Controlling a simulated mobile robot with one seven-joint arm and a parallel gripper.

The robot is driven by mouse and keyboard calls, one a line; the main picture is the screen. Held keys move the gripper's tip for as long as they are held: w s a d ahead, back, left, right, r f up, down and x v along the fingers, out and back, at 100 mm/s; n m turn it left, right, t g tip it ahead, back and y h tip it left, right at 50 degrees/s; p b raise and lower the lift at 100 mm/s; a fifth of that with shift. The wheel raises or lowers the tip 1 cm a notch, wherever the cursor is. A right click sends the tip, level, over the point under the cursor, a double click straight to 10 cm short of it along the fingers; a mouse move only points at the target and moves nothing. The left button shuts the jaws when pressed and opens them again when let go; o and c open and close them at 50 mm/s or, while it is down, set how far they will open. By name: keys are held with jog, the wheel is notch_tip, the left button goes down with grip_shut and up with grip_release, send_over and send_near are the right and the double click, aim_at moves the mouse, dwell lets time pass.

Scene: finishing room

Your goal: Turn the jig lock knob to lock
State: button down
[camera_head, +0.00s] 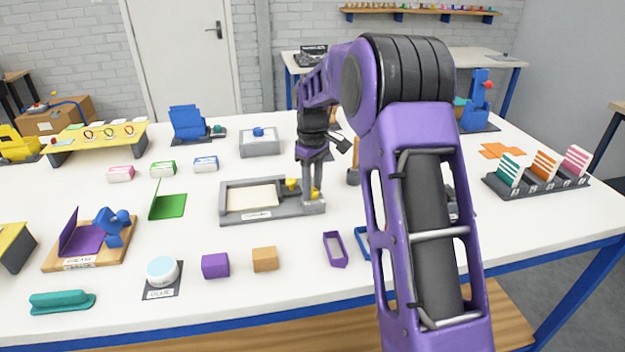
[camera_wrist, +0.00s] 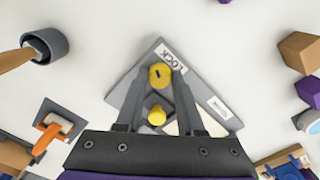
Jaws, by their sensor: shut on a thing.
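The jig (camera_head: 228,214) is a grey frame around a cream panel near the middle of the table. The yellow lock knob (camera_head: 315,194) sits at its right front corner. In the wrist view the knob (camera_wrist: 160,77) has a small dark mark and stands beside a white LOCK label (camera_wrist: 170,56). My gripper (camera_head: 313,184) points down over that corner. In the wrist view my gripper (camera_wrist: 159,75) has its fingertips on either side of the knob, shut on it. A second yellow part (camera_wrist: 156,115) shows between the fingers, nearer the palm.
A grey rack of coloured cards (camera_head: 536,183) is at the right. My arm hides part of the table.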

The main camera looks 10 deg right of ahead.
jog(key=m+p, duration=0.2)
jog(key=m, duration=0.4)
jog(key=shift+r+m, duration=0.1)
jog(key=shift+m, duration=0.2)
jog(key=m+p, duration=0.2)
jog(key=m, duration=0.3)
jog(key=shift+m, duration=0.3)
jog(key=c, duration=0.5)
grip_release()
notch_tip(320, 180, up, 17)
jog(key=shift+r, duration=0.15)
